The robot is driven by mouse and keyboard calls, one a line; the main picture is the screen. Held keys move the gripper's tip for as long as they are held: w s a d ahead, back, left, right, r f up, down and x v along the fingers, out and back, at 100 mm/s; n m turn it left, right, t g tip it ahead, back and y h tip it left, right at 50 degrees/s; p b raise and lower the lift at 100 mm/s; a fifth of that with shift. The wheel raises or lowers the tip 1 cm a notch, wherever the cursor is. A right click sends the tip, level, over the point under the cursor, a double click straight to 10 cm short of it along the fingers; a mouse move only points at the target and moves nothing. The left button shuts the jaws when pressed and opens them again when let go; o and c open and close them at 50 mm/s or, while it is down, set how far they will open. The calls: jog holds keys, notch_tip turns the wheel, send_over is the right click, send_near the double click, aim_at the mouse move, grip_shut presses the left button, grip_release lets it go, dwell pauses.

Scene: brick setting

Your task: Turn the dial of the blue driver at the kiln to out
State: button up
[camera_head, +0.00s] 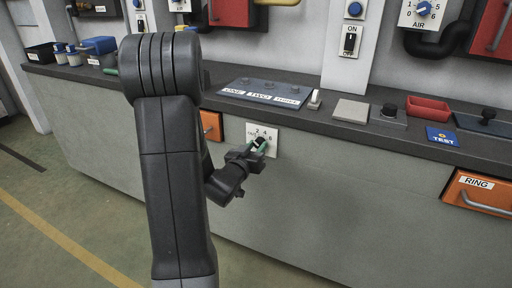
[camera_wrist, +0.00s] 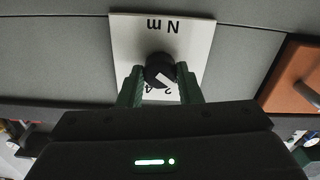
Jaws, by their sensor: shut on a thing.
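A black round dial (camera_wrist: 159,70) sits on a white plate (camera_wrist: 190,35) on the grey front of the bench. In the head view the plate (camera_head: 272,142) shows numbers such as 2, 4 and 6, with small lettering at its left that looks like OUT. The wrist view shows it upside down, with "N m". My gripper (camera_wrist: 160,82) has its green fingers on both sides of the dial, shut on it. It also shows in the head view (camera_head: 257,147). A white mark shows on the dial; which figure it points to I cannot tell. No blue driver is clear at the plate.
Orange drawers flank the plate: one at left (camera_head: 211,126) and one marked RING (camera_head: 482,193) at right. The dark bench top above holds a labelled panel (camera_head: 266,92), a red tray (camera_head: 428,107) and a blue TEST card (camera_head: 441,136).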

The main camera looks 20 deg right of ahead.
jog(key=shift+n, duration=0.6)
jog(key=o, duration=1)
jog(key=shift+c, duration=0.2)
jog(key=shift+a, duration=0.1)
jog(key=p+v, duration=0.1)
jog(key=v, duration=1.2)
jog(key=shift+s+a, duration=0.2)
jog(key=shift+s, duration=0.1)
jog(key=shift+w+d, duration=0.1)
